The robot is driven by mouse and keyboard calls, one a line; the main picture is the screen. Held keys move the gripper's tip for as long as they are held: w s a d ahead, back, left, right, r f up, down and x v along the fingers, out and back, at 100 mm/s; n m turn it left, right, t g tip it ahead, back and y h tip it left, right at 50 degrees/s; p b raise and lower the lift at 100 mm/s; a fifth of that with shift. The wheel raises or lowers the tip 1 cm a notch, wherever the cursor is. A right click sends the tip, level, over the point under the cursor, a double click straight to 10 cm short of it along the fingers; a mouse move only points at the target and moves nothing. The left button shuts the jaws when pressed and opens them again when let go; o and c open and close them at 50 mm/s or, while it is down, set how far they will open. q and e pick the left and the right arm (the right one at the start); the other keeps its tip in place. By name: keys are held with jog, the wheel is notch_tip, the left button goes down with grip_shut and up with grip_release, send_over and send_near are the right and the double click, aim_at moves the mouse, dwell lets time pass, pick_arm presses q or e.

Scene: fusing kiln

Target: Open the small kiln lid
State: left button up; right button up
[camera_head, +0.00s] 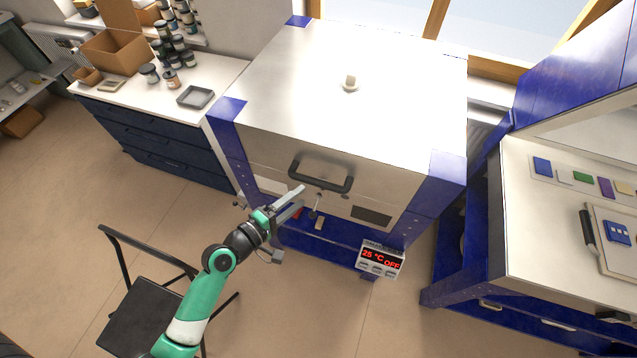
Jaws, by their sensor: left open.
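The kiln lid (300,75) is a large white-silver top with blue corners, and it lies closed on the kiln. A dark bar handle (320,176) is fixed to its front face. My left gripper (303,198) is open and empty, just in front of and slightly below the left part of the handle. It appears apart from the handle, though the exact gap is hard to judge. A controller (380,260) on the kiln's front right reads 25 °C OFF. My right gripper is not in view.
A black chair (150,310) stands at the lower left beside my left arm. A drawer cabinet (165,150) with jars and a cardboard box (117,50) is left of the kiln. A white worktable (540,240) with glass samples is at right. Windows are behind the kiln.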

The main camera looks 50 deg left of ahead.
aim_at(315, 185)
pick_arm(q)
jog(key=w, duration=0.2)
jog(key=w+f, duration=0.1)
jog(key=w, duration=0.5)
jog(key=shift+w+a+f+b, duration=0.2)
jog(key=shift+w+f+b, duration=0.1)
jog(key=shift+b, duration=0.1)
jog(key=shift+s, duration=0.1)
jog(key=shift+c, duration=0.4)
grip_shut()
dwell(0.3)
